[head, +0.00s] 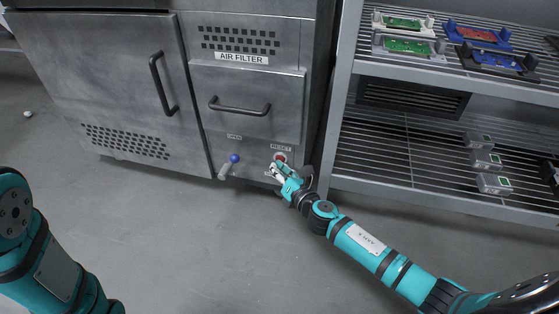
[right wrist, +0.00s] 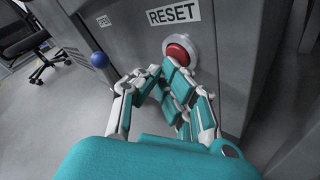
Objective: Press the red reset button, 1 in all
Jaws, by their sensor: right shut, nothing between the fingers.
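The red reset button (head: 280,157) sits on the lower front of the grey metal cabinet, under a RESET label (head: 281,147). In the right wrist view the red button (right wrist: 180,52) shows in a pale round collar, just beyond the fingers. My right gripper (head: 275,169) is shut and empty, right in front of the button and a little below its middle in the picture. The fingertips (right wrist: 162,68) overlap the button's lower left edge; I cannot tell whether they touch it. My left arm shows at the lower left, but its gripper is out of view.
A lever with a blue ball (head: 234,158) stands left of the button. Above are the air filter drawer (head: 245,103) and its handle. A wire shelf rack (head: 345,75) with several modules stands close on the right. The grey floor in front is clear.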

